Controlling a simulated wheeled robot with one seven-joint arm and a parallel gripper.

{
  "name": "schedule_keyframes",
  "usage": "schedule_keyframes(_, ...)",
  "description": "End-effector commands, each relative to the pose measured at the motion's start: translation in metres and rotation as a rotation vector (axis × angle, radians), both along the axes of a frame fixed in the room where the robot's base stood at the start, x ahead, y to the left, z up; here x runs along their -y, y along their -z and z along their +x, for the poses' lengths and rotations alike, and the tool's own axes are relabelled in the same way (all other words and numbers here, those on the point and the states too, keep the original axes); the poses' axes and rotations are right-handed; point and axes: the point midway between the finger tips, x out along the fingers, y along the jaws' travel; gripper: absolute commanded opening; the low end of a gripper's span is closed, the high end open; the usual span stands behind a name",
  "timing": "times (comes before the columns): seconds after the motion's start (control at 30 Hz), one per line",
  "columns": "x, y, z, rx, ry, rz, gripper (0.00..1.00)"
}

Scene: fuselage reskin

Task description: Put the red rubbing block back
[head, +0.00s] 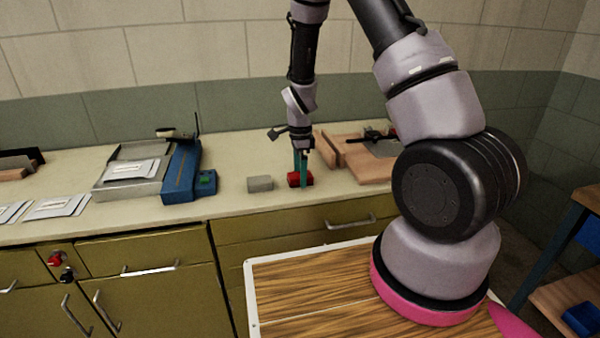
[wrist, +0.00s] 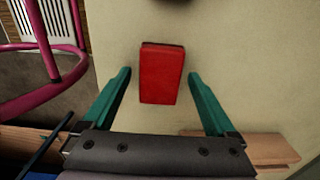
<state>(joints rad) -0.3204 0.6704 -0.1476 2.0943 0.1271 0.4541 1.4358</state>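The red rubbing block (head: 294,180) lies flat on the pale bench top, near its front edge. It also shows in the wrist view (wrist: 162,73), midway between my fingers. My gripper (head: 301,178) points down at the block with its teal fingers. In the wrist view my gripper (wrist: 160,78) is open, one finger on each side of the block, with a gap visible on both sides. I cannot tell how far down the fingertips reach along the block.
A grey block (head: 260,184) lies just left of the red block. Wooden boards (head: 362,160) lie to the right. A blue machine (head: 181,172) and a metal tray (head: 128,180) with papers stand further left. Bench top between machine and grey block is clear.

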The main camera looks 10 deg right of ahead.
Motion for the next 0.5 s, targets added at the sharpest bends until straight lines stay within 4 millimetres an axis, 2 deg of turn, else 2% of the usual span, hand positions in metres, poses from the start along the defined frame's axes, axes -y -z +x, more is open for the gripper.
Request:
schedule_keyframes(0.27, 0.000, -0.003, 0.000, 0.001, 0.000, 0.000, 0.91)
schedule_keyframes(0.37, -0.001, -0.014, 0.001, 0.003, -0.001, 0.001, 0.91)
schedule_keyframes(0.5, -0.001, -0.041, 0.001, 0.005, 0.000, 0.001, 0.91)
